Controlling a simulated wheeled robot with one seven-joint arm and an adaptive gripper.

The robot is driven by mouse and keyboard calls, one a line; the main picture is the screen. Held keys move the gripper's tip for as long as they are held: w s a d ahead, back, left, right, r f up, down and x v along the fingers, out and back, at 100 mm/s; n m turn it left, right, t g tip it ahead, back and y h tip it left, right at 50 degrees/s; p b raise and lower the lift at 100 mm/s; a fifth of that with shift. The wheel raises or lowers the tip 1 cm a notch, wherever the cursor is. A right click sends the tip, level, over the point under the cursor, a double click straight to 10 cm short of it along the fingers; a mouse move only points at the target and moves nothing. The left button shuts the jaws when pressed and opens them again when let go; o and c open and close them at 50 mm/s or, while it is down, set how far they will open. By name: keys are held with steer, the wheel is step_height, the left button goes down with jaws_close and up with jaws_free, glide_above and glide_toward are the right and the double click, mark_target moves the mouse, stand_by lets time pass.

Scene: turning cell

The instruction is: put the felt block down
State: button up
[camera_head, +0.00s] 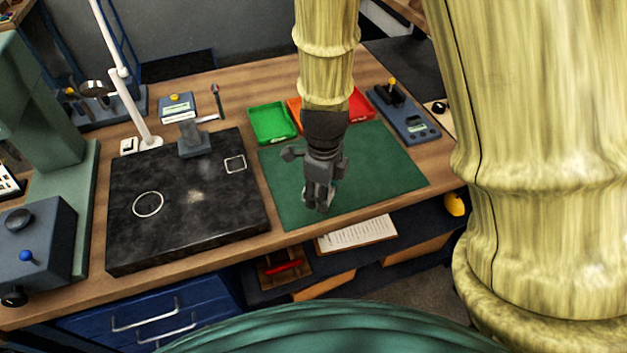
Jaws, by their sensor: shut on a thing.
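My gripper (318,204) points down over the front middle part of the green mat (390,165). Its dark fingers are close together, shut on the felt block. The block is small and hidden between the fingers, so I cannot make out its outline or colour. I cannot tell from this view whether the fingertips and block touch the mat or hang just above it.
Left of the mat is a dark stone plate (190,235) with a white circle and a white square outline. Behind the mat stand a green tray (272,124) and a red tray (360,104). A blue-grey device (408,120) stands right. The mat's right side is clear.

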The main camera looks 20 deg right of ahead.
steer(key=w, duration=0.2)
steer(key=w+p, duration=0.1)
steer(key=w, duration=0.3)
steer(key=shift+w+d+f+p, duration=0.1)
steer(key=shift+f+p, duration=0.15)
steer(key=shift+p, duration=0.1)
steer(key=shift+f+p, duration=0.75)
steer(key=shift+f, duration=1.05)
steer(key=shift+f, duration=0.1)
steer(key=o, duration=1.1)
steer(key=shift+o, duration=0.2)
step_height(320, 180, up, 12)
steer(key=b, duration=0.3)
